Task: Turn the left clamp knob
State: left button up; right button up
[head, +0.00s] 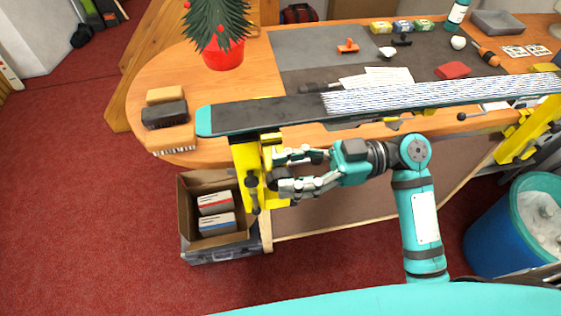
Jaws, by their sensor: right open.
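The left yellow clamp (246,164) stands at the bench's front edge under the tail of a ski (255,116). A dark knob or handle (254,184) shows low on the clamp. My right gripper (276,172) is open, its fingers pointing left at the clamp, one above the other. The fingertips are right beside the clamp's right side. I cannot tell whether they touch it or have part of a knob between them. My left gripper is not in view.
A second yellow clamp (531,130) holds the ski's other end at right. Brushes (164,114) and a potted plant (223,54) are on the bench. A blue bin (487,243) stands at right.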

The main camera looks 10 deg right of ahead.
jog(key=shift+a, duration=0.85)
jog(key=shift+c, duration=0.4)
grip_shut()
jog(key=shift+a+h, duration=0.1)
jog(key=shift+h, duration=0.9)
jog(key=shift+a+r+h+p, duration=0.15)
jog(key=shift+h+p, duration=0.55)
jog(key=shift+h, duration=0.1)
jog(key=h+p, duration=0.2)
jog(key=shift+a+p, duration=0.2)
jog(key=shift+p, duration=0.1)
jog(key=shift+a+f+h+p, duration=0.1)
jog(key=shift+f+h+p, duration=0.15)
jog(key=shift+h+p, duration=0.4)
